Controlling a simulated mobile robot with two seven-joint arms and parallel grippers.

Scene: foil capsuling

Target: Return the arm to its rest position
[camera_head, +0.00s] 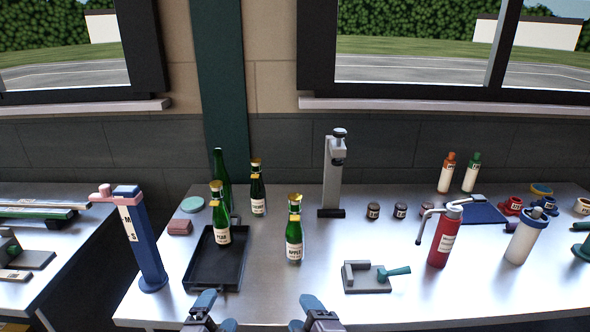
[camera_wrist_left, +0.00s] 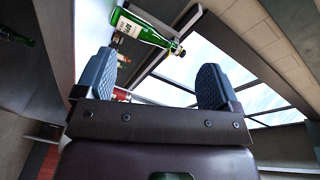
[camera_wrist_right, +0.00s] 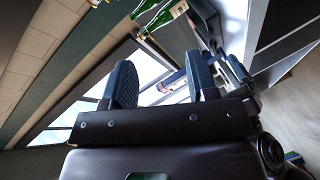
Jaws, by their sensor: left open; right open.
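My left gripper (camera_head: 214,304) is at the front edge of the bench, below the dark tray (camera_head: 204,276). It is open and empty, its two blue fingers apart in the left wrist view (camera_wrist_left: 162,82). My right gripper (camera_head: 312,308) is also at the front edge, to its right. It is open and empty in the right wrist view (camera_wrist_right: 162,85). Neither gripper touches a bottle. A green bottle with a gold top, labelled APPLE (camera_head: 294,240), stands upright on the bench. One labelled PEAR (camera_head: 221,222) stands in the tray.
Another gold-topped bottle (camera_head: 257,190) and a plain green bottle (camera_head: 222,180) stand behind. A grey press stand (camera_head: 332,180) is at the back. A grey block with a teal handle (camera_head: 366,277), a red bottle (camera_head: 446,238) and a white bottle (camera_head: 526,238) are right. A blue post (camera_head: 146,245) stands left.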

